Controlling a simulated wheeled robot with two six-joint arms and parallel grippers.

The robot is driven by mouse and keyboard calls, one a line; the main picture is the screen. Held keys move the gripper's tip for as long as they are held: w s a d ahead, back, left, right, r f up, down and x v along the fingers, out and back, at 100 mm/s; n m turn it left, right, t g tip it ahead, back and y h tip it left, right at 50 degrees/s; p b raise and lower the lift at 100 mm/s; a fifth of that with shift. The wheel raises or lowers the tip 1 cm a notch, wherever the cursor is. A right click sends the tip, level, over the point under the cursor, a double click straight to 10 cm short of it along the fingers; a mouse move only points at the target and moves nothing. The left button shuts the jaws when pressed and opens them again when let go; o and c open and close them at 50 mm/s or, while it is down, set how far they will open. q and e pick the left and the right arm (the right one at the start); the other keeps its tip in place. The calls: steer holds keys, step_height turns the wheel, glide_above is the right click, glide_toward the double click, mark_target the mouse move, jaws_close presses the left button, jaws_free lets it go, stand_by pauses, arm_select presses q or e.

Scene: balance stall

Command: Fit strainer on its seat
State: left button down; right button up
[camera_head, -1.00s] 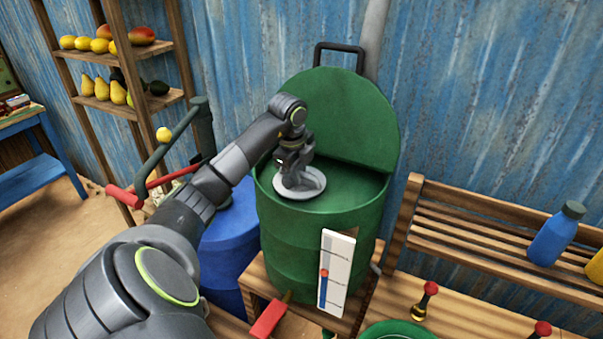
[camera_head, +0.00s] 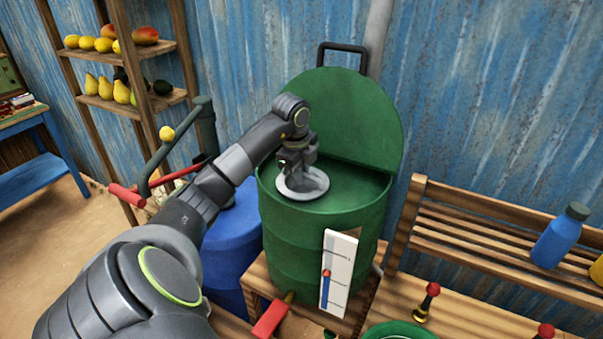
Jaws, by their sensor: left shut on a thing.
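The strainer (camera_head: 317,190) shows as a round grey-white rim on top of the green drum (camera_head: 325,216), towards the left of its flat top. My left gripper (camera_head: 297,178) points down over it and is shut on it; the fingertips are partly hidden by the gripper body. The seat is hidden under the strainer, and I cannot tell whether the rim rests fully on it. The drum's half lid (camera_head: 355,115) stands raised behind. My right gripper is not in view.
A blue barrel (camera_head: 232,240) stands left of the drum. A white level gauge (camera_head: 338,270) and a red-handled tap (camera_head: 270,318) are on the drum's front. A slatted wooden rack (camera_head: 480,225) with a blue bottle (camera_head: 560,236) is at right. Fruit shelves (camera_head: 140,60) stand at left.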

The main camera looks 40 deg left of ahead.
arm_select(q)
steer(key=shift+f+b, duration=0.3)
steer(key=shift+f, duration=0.05)
stand_by(0.6)
steer(key=c, duration=0.9)
jaws_free()
steer(key=shift+r, duration=0.2)
steer(key=shift+r, duration=0.1)
steer(key=shift+r+p, duration=1.2)
steer(key=shift+r, duration=0.45)
steer(key=shift+r, duration=0.15)
